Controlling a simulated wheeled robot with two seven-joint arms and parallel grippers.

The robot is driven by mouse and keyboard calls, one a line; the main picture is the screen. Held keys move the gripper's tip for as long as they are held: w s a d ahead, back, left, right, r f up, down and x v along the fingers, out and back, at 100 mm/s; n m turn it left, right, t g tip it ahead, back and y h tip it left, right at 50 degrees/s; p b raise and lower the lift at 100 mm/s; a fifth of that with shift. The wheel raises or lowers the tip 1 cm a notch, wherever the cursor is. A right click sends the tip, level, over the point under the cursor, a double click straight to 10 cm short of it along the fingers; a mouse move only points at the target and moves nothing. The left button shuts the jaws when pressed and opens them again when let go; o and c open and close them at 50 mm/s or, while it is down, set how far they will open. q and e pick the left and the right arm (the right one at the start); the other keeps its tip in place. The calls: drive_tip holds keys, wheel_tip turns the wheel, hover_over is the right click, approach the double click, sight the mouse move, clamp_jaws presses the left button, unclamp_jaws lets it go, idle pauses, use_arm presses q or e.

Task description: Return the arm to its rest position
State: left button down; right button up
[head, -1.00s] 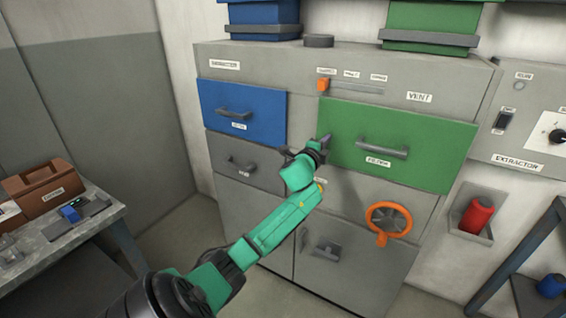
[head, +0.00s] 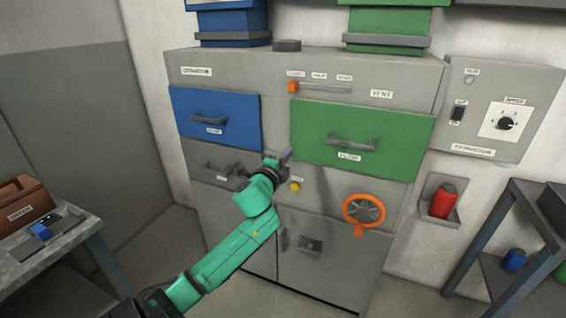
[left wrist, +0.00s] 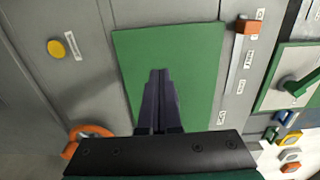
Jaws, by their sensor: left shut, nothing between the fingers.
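My left arm is green and reaches up from the bottom of the head view. Its gripper (head: 286,155) is in front of the grey cabinet (head: 235,65), near the left edge of the green drawer (head: 315,140). In the left wrist view the two dark fingers (left wrist: 160,75) are together with nothing between them, and the green drawer front (left wrist: 130,50) fills the background behind them. I cannot tell from these views whether the fingertips touch the cabinet. My right gripper does not show.
The cabinet also bears a blue drawer (head: 215,115), an orange slider (head: 293,87), a yellow button (head: 295,187) and an orange wheel (head: 364,211). A workbench (head: 45,255) stands at left. A shelf (head: 490,235) and a red canister (head: 443,201) are at right.

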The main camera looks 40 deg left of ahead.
use_arm(q)
drive_tip(key=s+d+f+n+g+h, duration=0.1)
drive_tip(key=s+f+n+g, duration=0.2)
drive_tip(key=f, duration=1.1)
drive_tip(key=s+d+f+n+g+h, duration=0.1)
drive_tip(key=s+f+g, duration=0.35)
drive_tip(key=f, duration=0.85)
drive_tip(key=s+d+f+n+g+h, duration=0.15)
drive_tip(key=s+f, duration=0.45)
drive_tip(key=f, duration=0.8)
drive_tip(key=s+d+f+n+g, duration=0.2)
drive_tip(key=s+d+f, duration=0.3)
drive_tip(key=s, duration=0.6)
drive_tip(key=s+d+f+n+g+h, duration=0.1)
drive_tip(key=s+d+f, duration=0.4)
drive_tip(key=s+f, duration=0.5)
drive_tip(key=s+d+f+n+g+h, duration=0.1)
drive_tip(key=s+d+f+n+g, duration=0.2)
drive_tip(key=s+f, duration=0.4)
drive_tip(key=s+d+g, duration=0.1)
drive_tip(key=s+d, duration=0.1)
drive_tip(key=s, duration=0.2)
drive_tip(key=shift+s+d+f, duration=0.3)
drive_tip(key=shift+d+f, duration=0.05)
drive_tip(key=shift+w, duration=0.1)
